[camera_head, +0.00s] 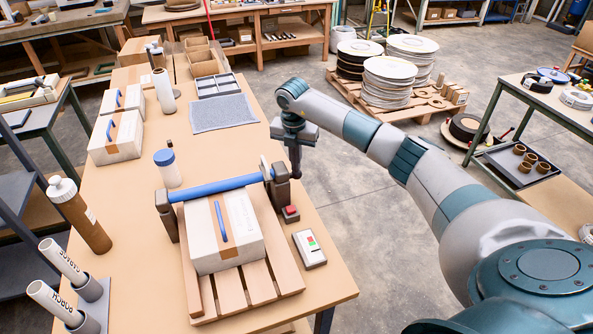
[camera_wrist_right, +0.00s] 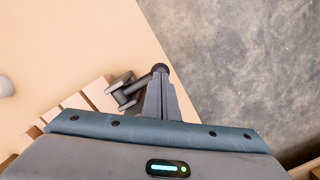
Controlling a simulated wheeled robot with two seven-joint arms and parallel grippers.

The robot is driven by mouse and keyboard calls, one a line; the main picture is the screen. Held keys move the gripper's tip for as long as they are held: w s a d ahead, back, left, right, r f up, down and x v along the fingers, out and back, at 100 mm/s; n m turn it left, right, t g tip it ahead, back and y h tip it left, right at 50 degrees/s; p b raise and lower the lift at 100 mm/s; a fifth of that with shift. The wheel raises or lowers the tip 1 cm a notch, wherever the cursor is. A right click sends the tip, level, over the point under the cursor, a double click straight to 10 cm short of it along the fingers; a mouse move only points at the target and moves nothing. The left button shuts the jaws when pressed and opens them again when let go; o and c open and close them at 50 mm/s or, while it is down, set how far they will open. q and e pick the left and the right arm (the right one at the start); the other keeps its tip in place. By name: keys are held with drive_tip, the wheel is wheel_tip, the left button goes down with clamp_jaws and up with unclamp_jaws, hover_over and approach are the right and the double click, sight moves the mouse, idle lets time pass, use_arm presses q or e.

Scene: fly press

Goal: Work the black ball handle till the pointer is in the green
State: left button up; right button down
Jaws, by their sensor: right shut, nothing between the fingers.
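The press has a blue bar (camera_head: 222,187) lying across two dark posts at the far end of a slatted wooden base (camera_head: 288,274). A white carton with a blue handle (camera_head: 238,240) sits on the slats below the bar. In the right wrist view the black ball handle (camera_wrist_right: 160,68) stands at the end of a dark crank (camera_wrist_right: 124,92). My right gripper (camera_wrist_right: 160,82) is shut and empty, its tips right at the ball; I cannot tell whether they touch. It points down beside the right post in the head view (camera_head: 295,174). No pointer is readable. My left gripper is out of view.
A small box with a green and red mark (camera_head: 309,247) and a red button (camera_head: 290,211) are right of the base. A blue-capped jar (camera_head: 167,168) stands left of the bar. A grey mat (camera_head: 223,112) lies behind.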

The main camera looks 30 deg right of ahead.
drive_tip(key=shift+f+b, duration=1.25)
drive_tip(key=shift+f, duration=0.7)
drive_tip(key=shift+s+a+r+p, duration=0.1)
drive_tip(key=shift+s+r+p, duration=0.05)
drive_tip(key=shift+r+p, duration=0.2)
drive_tip(key=shift+s+a+r+p, duration=0.3)
drive_tip(key=shift+s+a+p, duration=0.15)
drive_tip(key=shift+a+p, duration=0.25)
drive_tip(key=shift+s+a+r+p, duration=0.1)
drive_tip(key=shift+s+a+p, duration=0.25)
drive_tip(key=shift+s+a, duration=0.05)
